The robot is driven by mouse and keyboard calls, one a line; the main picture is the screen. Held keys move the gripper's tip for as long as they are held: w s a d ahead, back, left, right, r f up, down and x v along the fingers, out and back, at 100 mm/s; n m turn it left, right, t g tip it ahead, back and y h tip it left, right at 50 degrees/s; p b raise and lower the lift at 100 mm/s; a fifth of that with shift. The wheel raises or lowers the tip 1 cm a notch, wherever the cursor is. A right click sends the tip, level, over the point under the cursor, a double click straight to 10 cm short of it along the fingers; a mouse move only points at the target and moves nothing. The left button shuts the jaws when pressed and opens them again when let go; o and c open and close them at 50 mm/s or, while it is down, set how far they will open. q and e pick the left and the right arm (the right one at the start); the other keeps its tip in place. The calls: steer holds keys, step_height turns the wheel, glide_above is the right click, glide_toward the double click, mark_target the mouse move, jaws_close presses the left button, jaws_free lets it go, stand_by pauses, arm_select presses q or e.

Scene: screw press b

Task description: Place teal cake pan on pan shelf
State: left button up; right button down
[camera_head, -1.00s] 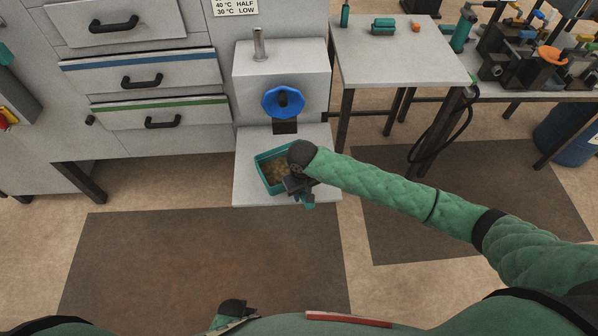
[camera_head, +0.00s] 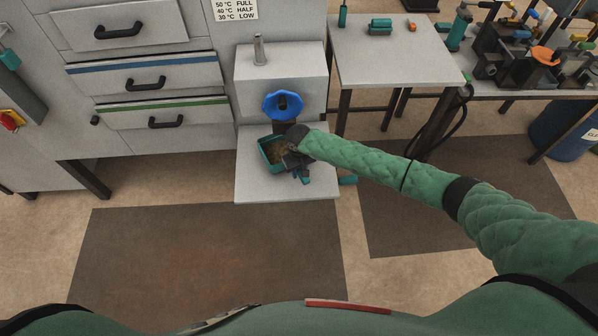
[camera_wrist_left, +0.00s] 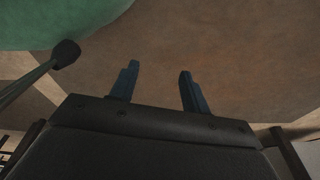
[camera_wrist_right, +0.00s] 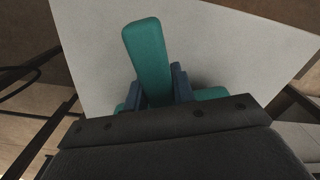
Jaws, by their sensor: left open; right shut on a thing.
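The teal cake pan (camera_head: 264,153), an open box with brown contents, is over the back of the white pan shelf (camera_head: 255,190), below the blue handwheel (camera_head: 282,104). I cannot tell whether it rests on the shelf. My right gripper (camera_head: 301,170) is at its right side and covers part of it. In the right wrist view, the fingers (camera_wrist_right: 155,92) are shut on a teal bar-like part (camera_wrist_right: 147,50), with the pale shelf (camera_wrist_right: 230,45) behind. My left gripper (camera_wrist_left: 157,85) is open and empty above the dark mat, seen only in the left wrist view.
The press body (camera_head: 280,75) stands directly behind the shelf. Drawers (camera_head: 150,80) are to the left, and a white table (camera_head: 400,60) is to the right. A small teal piece (camera_head: 347,180) shows just past the shelf's right edge. The shelf's front is bare.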

step_height(320, 180, down, 2)
steer(key=shift+w+f+p, duration=0.1)
steer(key=shift+w+p, duration=0.05)
steer(key=shift+p, duration=0.45)
arm_select(q)
steer(key=s, duration=0.2)
steer(key=s+f, duration=0.1)
steer(key=s, duration=0.1)
steer(key=shift+a, duration=0.35)
arm_select(e)
steer(key=shift+f, duration=0.15)
arm_select(q)
steer(key=shift+w+r, duration=0.1)
arm_select(e)
steer(key=c, duration=1.2)
jaws_free()
steer(key=shift+o, duration=0.2)
step_height(320, 180, up, 7)
steer(key=b, duration=0.2)
steer(key=shift+f+b, duration=0.1)
steer(key=shift+b, duration=0.25)
steer(key=shift+r, duration=0.45)
arm_select(q)
steer(key=w, duration=0.1)
steer(key=w+d+r, duration=0.1)
steer(key=w, duration=0.1)
steer(key=w+r, duration=0.1)
steer(key=w, duration=0.1)
steer(key=shift+d, duration=0.25)
